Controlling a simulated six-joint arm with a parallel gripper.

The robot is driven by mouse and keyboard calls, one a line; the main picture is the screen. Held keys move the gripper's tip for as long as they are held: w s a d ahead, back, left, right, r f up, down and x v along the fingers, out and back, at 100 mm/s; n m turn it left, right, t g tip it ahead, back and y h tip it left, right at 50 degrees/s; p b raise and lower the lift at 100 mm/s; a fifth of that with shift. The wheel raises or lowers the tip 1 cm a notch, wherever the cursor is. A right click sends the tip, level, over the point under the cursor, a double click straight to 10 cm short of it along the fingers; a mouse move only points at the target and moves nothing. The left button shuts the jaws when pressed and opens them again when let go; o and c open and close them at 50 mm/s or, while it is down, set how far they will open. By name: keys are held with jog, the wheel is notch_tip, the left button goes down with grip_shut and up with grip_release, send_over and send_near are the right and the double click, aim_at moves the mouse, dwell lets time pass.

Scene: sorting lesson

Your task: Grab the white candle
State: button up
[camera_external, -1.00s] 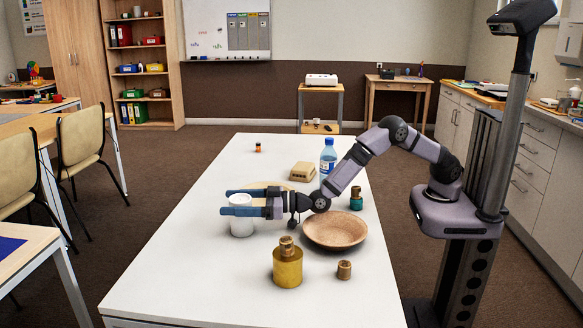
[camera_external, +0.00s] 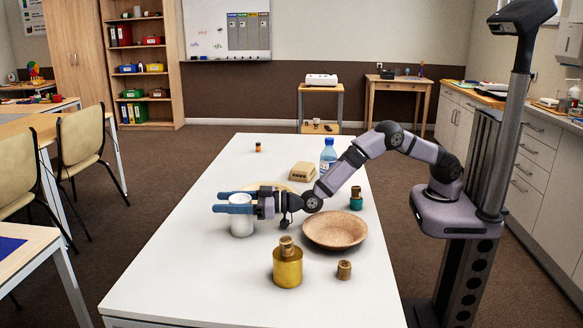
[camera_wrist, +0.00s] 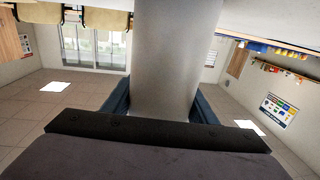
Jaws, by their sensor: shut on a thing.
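The white candle (camera_external: 241,226) is a short upright cylinder on the white table, left of the bowl. My gripper (camera_external: 234,204) lies level around it, its two blue fingers on either side near its upper part. In the wrist view the candle (camera_wrist: 178,60) fills the middle as a pale grey column between the blue fingers of my gripper (camera_wrist: 160,105). The gripper is shut on the candle. The fingers hide part of the candle in the external view, and I cannot tell whether its base touches the table.
A wooden bowl (camera_external: 335,230) stands right of the candle. A brass weight (camera_external: 287,267) and a small one (camera_external: 344,270) stand in front. Behind are a beige block (camera_external: 302,171), a blue bottle (camera_external: 328,155) and a teal jar (camera_external: 356,200). The table's left front (camera_external: 180,285) is clear.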

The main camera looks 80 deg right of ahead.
notch_tip(320, 180, up, 10)
jog(key=shift+p, duration=0.35)
dwell(0.4)
jog(key=shift+r, duration=0.1)
